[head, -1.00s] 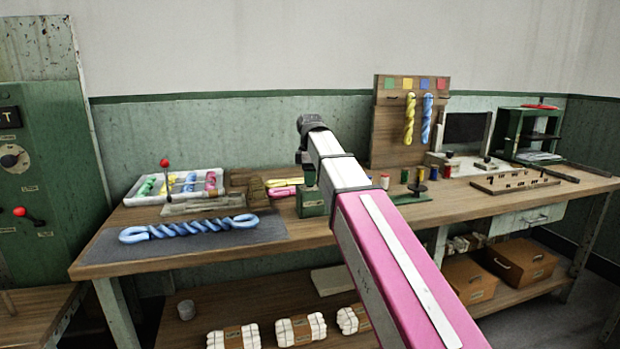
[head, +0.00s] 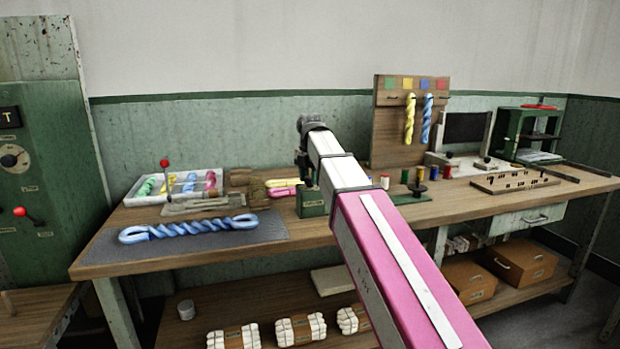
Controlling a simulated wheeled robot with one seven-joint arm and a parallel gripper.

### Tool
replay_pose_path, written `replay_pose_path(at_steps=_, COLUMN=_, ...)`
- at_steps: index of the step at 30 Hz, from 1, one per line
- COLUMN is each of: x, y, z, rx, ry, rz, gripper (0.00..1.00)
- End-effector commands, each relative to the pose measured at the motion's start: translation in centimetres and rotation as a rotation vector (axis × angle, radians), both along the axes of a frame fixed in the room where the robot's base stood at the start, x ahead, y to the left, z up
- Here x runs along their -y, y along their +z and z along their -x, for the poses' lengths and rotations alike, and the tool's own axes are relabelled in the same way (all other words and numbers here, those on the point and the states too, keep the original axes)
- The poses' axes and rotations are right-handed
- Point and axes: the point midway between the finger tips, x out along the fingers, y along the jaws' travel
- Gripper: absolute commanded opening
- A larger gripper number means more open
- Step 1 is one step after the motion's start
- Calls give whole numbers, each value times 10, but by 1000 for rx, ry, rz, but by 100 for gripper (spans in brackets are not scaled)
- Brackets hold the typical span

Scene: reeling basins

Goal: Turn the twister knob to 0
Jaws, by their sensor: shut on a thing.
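A small green device (head: 311,204) stands near the middle of the long workbench, with a pale label on its front. I take it to be the twister. My gripper (head: 305,172) is directly above it, pointing down and shut on its top part, apparently the twister knob. The knob and its pointer are hidden by my gripper and wrist, so I cannot read its setting. My arm, pink and white, reaches in from the lower right.
A blue twisted skein (head: 188,229) lies on a dark mat (head: 110,247) at the left. Behind it are a white tray (head: 140,200) of coloured skeins and a red-topped lever (head: 165,164). Spools (head: 385,182) stand right of the device. A green cabinet (head: 60,140) with another dial is far left.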

Motion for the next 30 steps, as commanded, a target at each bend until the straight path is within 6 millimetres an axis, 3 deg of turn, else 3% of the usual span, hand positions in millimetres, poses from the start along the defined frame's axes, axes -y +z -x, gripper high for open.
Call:
replay_pose_path(at_steps=10, x=0, y=1, z=-1, rx=1, ry=146, rz=-2, gripper=16)
replay_pose_path(at_steps=27, x=0, y=1, z=-1, rx=2, ry=175, rz=-1, gripper=16)
replay_pose_path(at_steps=28, x=0, y=1, z=-1, rx=2, ry=175, rz=-1, gripper=50)
replay_pose_path(at_steps=30, x=0, y=1, z=-1, rx=1, ry=174, rz=-1, gripper=65)
